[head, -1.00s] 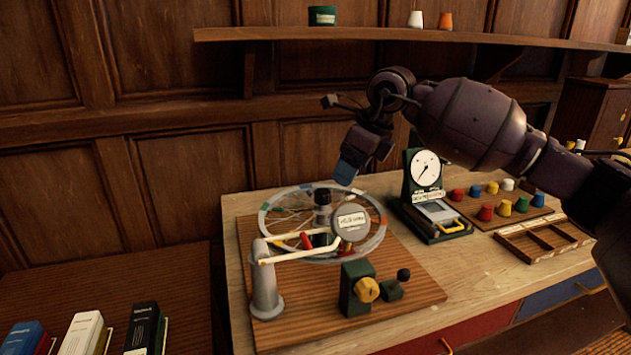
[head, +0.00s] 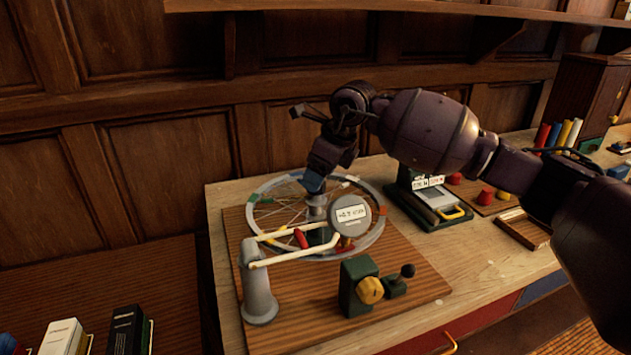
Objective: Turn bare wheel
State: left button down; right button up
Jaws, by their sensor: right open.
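The bare wheel (head: 368,187) is a grey spoked rim with coloured marks, lying flat above a wooden board (head: 420,292). A grey post (head: 258,285) with a cream arm reaches over it to a round gauge (head: 350,214) with a small display. My right gripper (head: 312,185) points down over the middle of the wheel, at or just above the hub (head: 316,206). Its blue fingertip hides the hub's top, and I cannot tell whether it touches. The gap between its fingers is not clear in this view. My left gripper is out of view.
A green block with a yellow knob (head: 369,290) and a black-balled lever (head: 406,271) stand at the board's front. Books (head: 125,330) stand at lower left.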

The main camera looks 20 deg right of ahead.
aim_at(316, 199)
jog(key=shift+x, duration=1.15)
jog(key=shift+c, duration=0.2)
jog(key=c, duration=1.2)
jog(key=shift+c, duration=0.2)
jog(key=shift+w, duration=0.1)
